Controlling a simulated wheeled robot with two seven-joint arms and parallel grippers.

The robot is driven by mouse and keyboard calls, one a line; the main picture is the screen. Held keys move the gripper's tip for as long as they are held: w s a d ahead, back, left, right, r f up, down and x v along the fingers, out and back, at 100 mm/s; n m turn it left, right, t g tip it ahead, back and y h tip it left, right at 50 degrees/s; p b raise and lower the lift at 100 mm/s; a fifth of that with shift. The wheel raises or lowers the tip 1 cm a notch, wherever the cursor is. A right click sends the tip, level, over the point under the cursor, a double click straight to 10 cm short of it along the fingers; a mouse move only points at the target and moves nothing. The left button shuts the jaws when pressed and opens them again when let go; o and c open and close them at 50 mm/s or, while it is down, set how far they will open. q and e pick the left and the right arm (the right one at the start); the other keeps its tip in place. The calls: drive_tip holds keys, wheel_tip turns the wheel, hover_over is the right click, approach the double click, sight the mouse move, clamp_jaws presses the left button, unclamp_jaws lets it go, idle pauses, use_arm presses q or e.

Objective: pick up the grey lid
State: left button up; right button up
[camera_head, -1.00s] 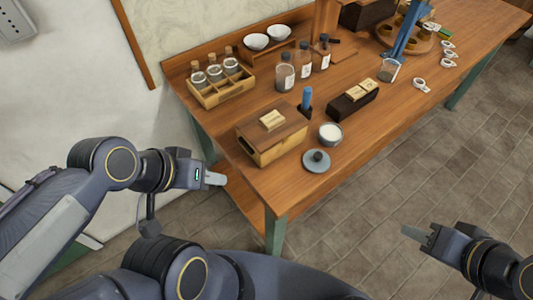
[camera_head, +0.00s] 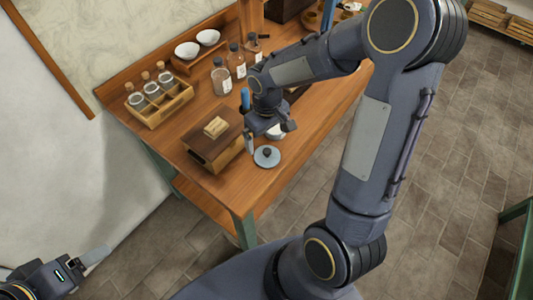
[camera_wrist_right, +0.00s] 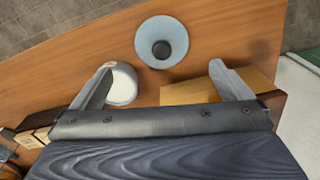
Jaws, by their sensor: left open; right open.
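The grey lid (camera_head: 267,160) is a round disc with a dark knob, lying flat on the wooden table near its front edge. In the right wrist view the lid (camera_wrist_right: 162,48) lies beyond and between my fingertips. My right gripper (camera_head: 268,148) is open above the table, just behind the lid in the head view; its spread fingers also show in the right wrist view (camera_wrist_right: 160,80). No contact with the lid shows. My left gripper (camera_head: 95,258) is at the lower left, off the table, away from the lid.
A white-topped round jar (camera_wrist_right: 123,83) stands beside the lid, near one right finger. A wooden box (camera_head: 212,150) with a block on top is left of the lid. Bottles (camera_head: 237,62) and a jar rack (camera_head: 160,98) stand behind. The table's front edge is close.

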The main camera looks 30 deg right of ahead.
sight(267, 151)
drive_tip(key=f, duration=0.5)
drive_tip(key=f+p, duration=0.1)
drive_tip(key=f, duration=0.1)
drive_tip(key=shift+s+a+f, duration=0.1)
drive_tip(key=shift+s+f, duration=0.15)
drive_tip(key=shift+s, duration=0.05)
drive_tip(key=c, duration=1.1)
drive_tip(key=shift+r, duration=0.15)
